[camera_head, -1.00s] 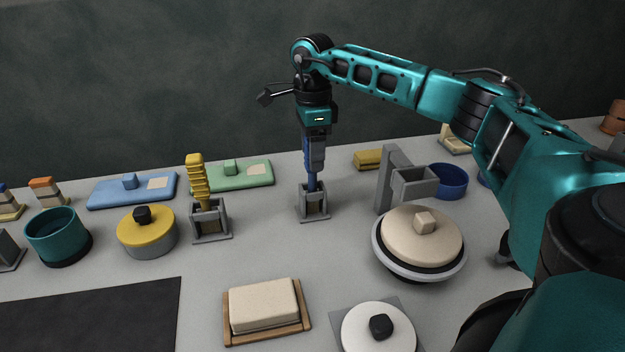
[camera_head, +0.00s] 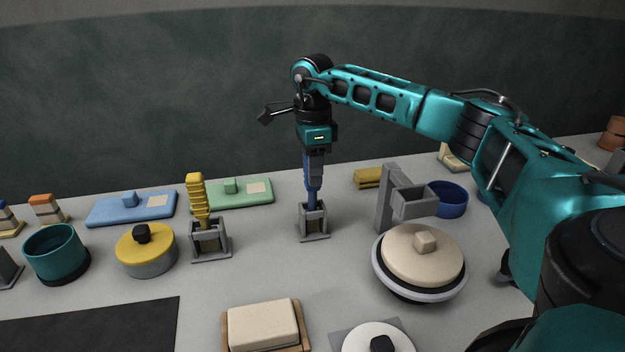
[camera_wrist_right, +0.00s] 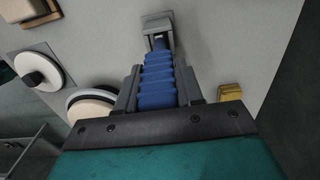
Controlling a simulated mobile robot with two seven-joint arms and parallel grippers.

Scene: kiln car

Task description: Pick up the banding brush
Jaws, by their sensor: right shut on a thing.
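The banding brush (camera_head: 312,196) has a blue ribbed handle and stands upright in a small grey holder (camera_head: 313,232) on the table. My right gripper (camera_head: 315,180) comes down from above and is shut on the handle. In the right wrist view, the blue handle (camera_wrist_right: 158,82) lies between the two grey fingers, and its lower end reaches into the holder (camera_wrist_right: 157,28). The brush's lower tip is hidden inside the holder. My left gripper is not in view.
A yellow-handled tool (camera_head: 197,200) stands in a similar holder to the left. A grey bracket (camera_head: 384,198) and a round cream-lidded pot (camera_head: 425,262) are close on the right. A green slab (camera_head: 240,193) lies behind left. Bare table lies in front of the holder.

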